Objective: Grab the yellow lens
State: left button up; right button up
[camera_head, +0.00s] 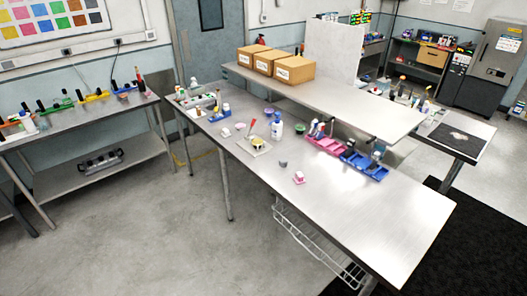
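A small yellow item (257,142) sits on a pale square tray (262,151) on the long metal table (355,215), in the middle of the head view. It is too small to tell for sure whether it is the yellow lens. A red-handled tool (250,128) stands slanted at the tray's back left. A white bottle with a blue label (276,128) stands upright just behind the tray, to its right. Neither of my grippers is in view.
Pink (325,146) and blue (363,165) bins line the table's right side under a raised shelf (340,95) with cardboard boxes (294,70). A pink item (299,177) and a grey cup (283,163) stand nearer. The table's near right end is clear.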

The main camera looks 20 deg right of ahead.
aim_at(255, 142)
jog(key=z, duration=0.55)
jog(key=i, duration=1.55)
jog(key=u, duration=0.25)
